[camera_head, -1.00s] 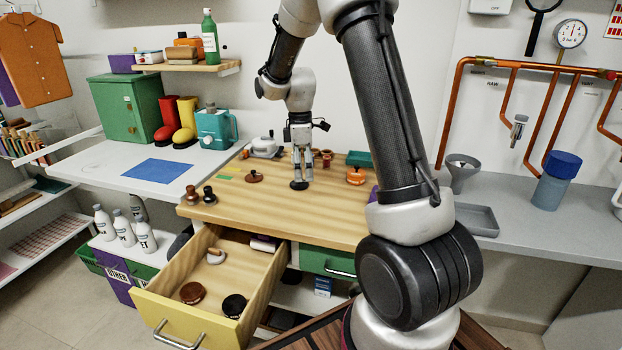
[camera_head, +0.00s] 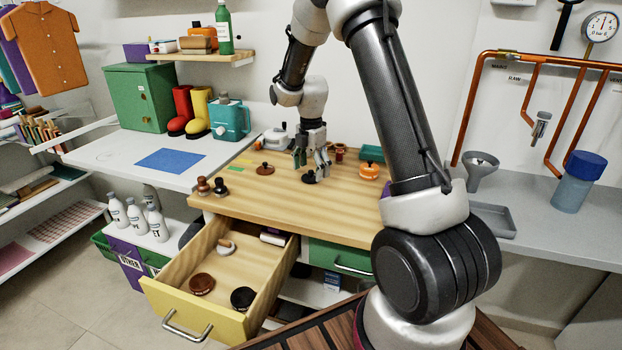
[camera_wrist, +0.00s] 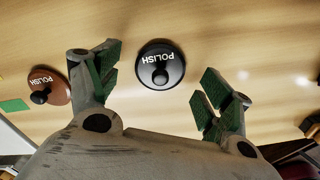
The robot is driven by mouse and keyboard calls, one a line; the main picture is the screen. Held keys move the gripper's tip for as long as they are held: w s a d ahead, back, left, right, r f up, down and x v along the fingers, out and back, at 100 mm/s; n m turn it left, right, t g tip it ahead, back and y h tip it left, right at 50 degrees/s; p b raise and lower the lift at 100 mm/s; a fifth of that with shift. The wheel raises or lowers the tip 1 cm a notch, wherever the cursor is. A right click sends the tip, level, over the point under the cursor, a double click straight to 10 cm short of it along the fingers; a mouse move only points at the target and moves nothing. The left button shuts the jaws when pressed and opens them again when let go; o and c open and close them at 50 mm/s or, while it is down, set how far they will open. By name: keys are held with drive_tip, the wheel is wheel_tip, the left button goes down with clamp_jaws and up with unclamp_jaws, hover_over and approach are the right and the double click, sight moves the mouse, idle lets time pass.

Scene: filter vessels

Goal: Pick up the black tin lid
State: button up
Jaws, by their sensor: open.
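The black tin lid (camera_head: 309,178) lies on the wooden bench top. In the wrist view the lid (camera_wrist: 160,66) is round and black, with a knob and the word POLISH, and sits between and just beyond the fingers. My gripper (camera_head: 316,165) is open and empty, right above and beside the lid, with its fingers pointing down. In the wrist view the gripper (camera_wrist: 158,88) has its green-padded fingers wide apart, one on each side of the lid. Whether the fingertips touch the wood I cannot tell.
A brown POLISH lid (camera_wrist: 47,88) lies left of the gripper; it also shows in the head view (camera_head: 265,169). An orange pot (camera_head: 369,171) stands to the right. The open yellow drawer (camera_head: 200,320) below holds a brown tin (camera_head: 202,284) and a black tin (camera_head: 243,298).

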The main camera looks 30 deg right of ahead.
drive_tip(key=shift+f, duration=0.65)
drive_tip(key=c, duration=1)
drive_tip(key=shift+r, duration=0.15)
